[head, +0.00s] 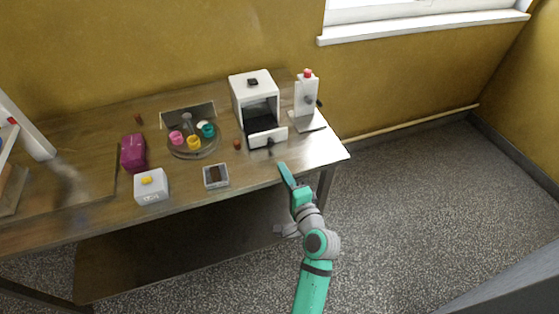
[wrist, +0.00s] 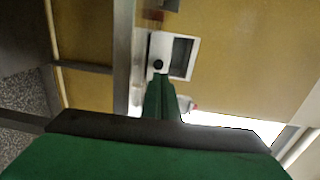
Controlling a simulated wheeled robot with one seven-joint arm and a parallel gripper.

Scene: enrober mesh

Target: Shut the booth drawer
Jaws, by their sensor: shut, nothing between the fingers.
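The booth (head: 253,84) is a white box with a dark open front, standing at the back right of the table. Its drawer (head: 268,137) sticks out at the bottom front, with a small dark knob (head: 270,142). In the wrist view the white booth (wrist: 187,57) shows ahead, with the round dark knob (wrist: 158,64) near my fingertips. My green gripper (head: 282,168) is shut and empty at the table's front edge, just in front of the drawer. In the wrist view my gripper (wrist: 159,82) points at the knob; whether they touch I cannot tell.
A white stand with a red top (head: 306,95) is right of the booth. A small brown ball (head: 237,144) lies left of the drawer. A round tray (head: 192,150) with coloured cups, a small square dish (head: 216,175) and a white box (head: 151,187) stand further left.

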